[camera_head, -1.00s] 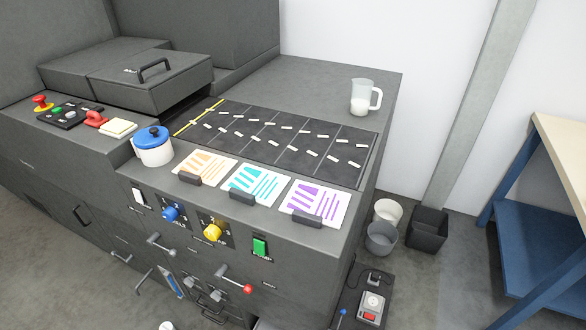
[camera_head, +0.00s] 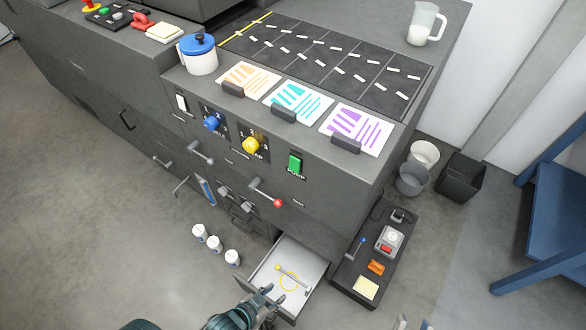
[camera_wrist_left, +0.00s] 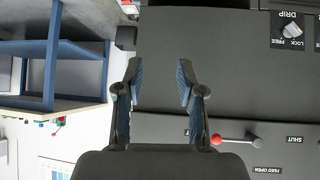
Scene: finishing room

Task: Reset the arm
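My left gripper (camera_head: 272,297) is at the bottom of the head view, in front of the open white drawer (camera_head: 312,268). In the left wrist view its two dark fingers (camera_wrist_left: 160,85) stand apart with nothing between them. The wrist view faces the dark machine front, with a red-knobbed lever (camera_wrist_left: 232,139) to the right of the fingers. At the bottom edge of the head view, two small grey tips (camera_head: 412,323) seem to be my right gripper. Most of it is cut off, so its state is unclear.
The drawer holds a yellow ring and a rod-like tool. White bottles (camera_head: 215,243) stand on the floor to its left. A dark low tray (camera_head: 345,282) with switches and small items is to its right. Bins (camera_head: 412,180) and a blue bench frame (camera_head: 550,215) are farther right.

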